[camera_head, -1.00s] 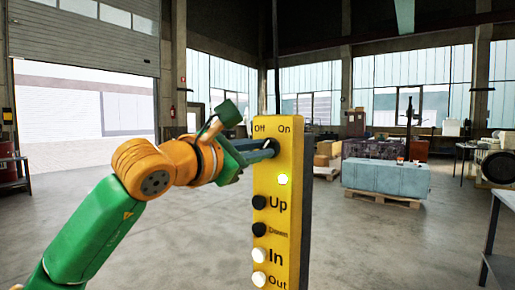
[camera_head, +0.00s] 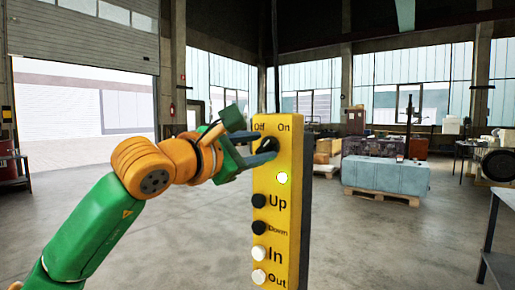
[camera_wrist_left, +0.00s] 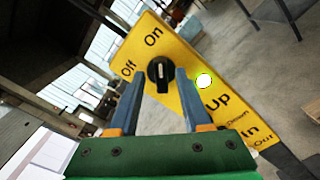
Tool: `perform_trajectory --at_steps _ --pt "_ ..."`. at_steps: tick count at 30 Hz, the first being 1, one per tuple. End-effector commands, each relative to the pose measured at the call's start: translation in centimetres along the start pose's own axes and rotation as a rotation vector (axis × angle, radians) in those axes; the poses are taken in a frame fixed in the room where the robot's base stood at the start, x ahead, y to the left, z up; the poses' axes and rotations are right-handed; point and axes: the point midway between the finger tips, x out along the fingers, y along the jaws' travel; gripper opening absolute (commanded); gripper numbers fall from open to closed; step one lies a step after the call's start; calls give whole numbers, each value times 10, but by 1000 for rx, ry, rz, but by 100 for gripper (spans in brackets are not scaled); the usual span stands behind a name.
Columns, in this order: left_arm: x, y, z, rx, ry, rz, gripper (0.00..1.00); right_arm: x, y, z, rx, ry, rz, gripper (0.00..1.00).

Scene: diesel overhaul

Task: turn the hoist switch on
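The yellow hoist control box (camera_head: 291,200) hangs upright in the middle of the head view. Its black rotary switch (camera_head: 268,145) sits below the Off and On labels. In the left wrist view the switch (camera_wrist_left: 160,73) has its raised grip turned toward On. A round light (camera_head: 282,179) below the switch is lit green-white. My left gripper (camera_head: 268,151) is open at the switch. In the left wrist view its fingers (camera_wrist_left: 159,80) stand on either side of the switch, with gaps between them and it. My right gripper is not in view.
Below the light are the Up button (camera_head: 259,201), the Down button (camera_head: 259,228), the In button (camera_head: 259,254) and the Out button (camera_head: 258,277). A blue-grey block (camera_head: 386,176) on a pallet stands behind to the right. A table (camera_head: 499,215) is at the right edge.

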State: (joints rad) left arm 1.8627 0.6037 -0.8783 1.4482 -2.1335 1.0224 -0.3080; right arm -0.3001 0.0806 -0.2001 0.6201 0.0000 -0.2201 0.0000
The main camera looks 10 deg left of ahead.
Motion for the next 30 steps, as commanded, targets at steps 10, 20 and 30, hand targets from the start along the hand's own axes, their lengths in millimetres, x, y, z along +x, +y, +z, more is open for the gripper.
perform_trajectory --at_steps 10,20,30 --pt "-8 -4 -3 0 1 -2 50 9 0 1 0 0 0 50" --pt "-68 -2 -2 0 0 0 50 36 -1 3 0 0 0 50" --pt "-71 -1 -1 0 2 -2 50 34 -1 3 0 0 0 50"
